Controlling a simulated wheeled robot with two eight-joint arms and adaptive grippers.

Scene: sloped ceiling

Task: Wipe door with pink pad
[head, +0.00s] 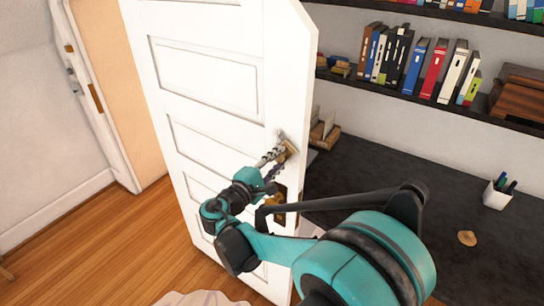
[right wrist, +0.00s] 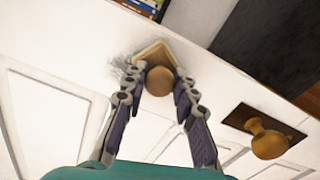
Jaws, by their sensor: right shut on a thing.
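The white panelled door (head: 215,28) stands open at a slant in the head view, and its surface fills much of the right wrist view (right wrist: 60,50). My right gripper (head: 277,154) is shut on the pad (head: 291,146), which looks tan-pink. In the right wrist view the pad is a square plate (right wrist: 153,50) with a round knob (right wrist: 161,80) between my fingertips (right wrist: 160,84). The pad lies at the door face, near its free edge; contact is hard to judge. A grey scribbled smudge (right wrist: 121,64) shows beside the pad. My left gripper is out of view.
A brass-coloured door knob (right wrist: 268,142) on a dark plate sits close to my right gripper. Behind the door are a dark desk (head: 390,185), a white pen cup (head: 496,195) and a bookshelf (head: 440,102). Wooden floor (head: 130,235) is clear at left.

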